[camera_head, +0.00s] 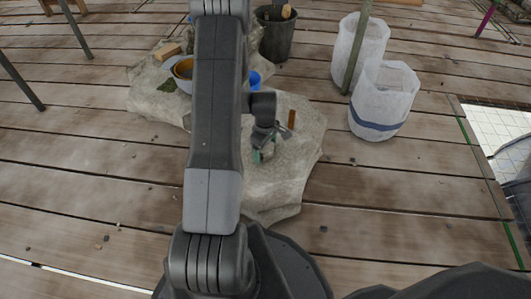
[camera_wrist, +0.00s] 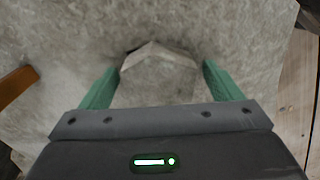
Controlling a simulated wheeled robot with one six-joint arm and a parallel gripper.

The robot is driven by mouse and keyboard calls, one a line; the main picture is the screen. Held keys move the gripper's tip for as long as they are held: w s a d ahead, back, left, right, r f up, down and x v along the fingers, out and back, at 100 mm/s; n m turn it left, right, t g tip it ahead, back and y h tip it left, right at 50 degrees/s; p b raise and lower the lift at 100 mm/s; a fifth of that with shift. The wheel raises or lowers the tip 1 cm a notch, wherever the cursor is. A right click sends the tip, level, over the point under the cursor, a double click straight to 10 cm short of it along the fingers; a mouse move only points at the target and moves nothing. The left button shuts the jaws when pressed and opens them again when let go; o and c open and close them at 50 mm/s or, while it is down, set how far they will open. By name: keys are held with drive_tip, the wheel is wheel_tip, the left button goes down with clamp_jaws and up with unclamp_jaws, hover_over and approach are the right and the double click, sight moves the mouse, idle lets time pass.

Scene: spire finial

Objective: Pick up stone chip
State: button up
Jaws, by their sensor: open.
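A pale grey stone chip (camera_wrist: 158,82) with an angular, peaked edge lies on the pale stone slab (camera_wrist: 220,25) in the wrist view. My gripper (camera_wrist: 161,68) is open, with one green finger on each side of the chip. Visible gaps separate the chip from both fingers; I cannot tell the height of the fingertips above the slab. The near part of the chip is hidden behind the gripper body. In the head view my gripper (camera_head: 263,152) is low over the slab (camera_head: 301,150), and I cannot make out the chip there.
A brown strip (camera_head: 291,119) is on the slab near my gripper. A blue cup (camera_head: 254,79), a bowl (camera_head: 181,83) and a dark bucket (camera_head: 275,38) are farther back. White bags (camera_head: 383,104) stand at right. The plank floor (camera_head: 400,215) at front right is mostly clear.

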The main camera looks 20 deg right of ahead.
drive_tip(key=c, duration=1.2)
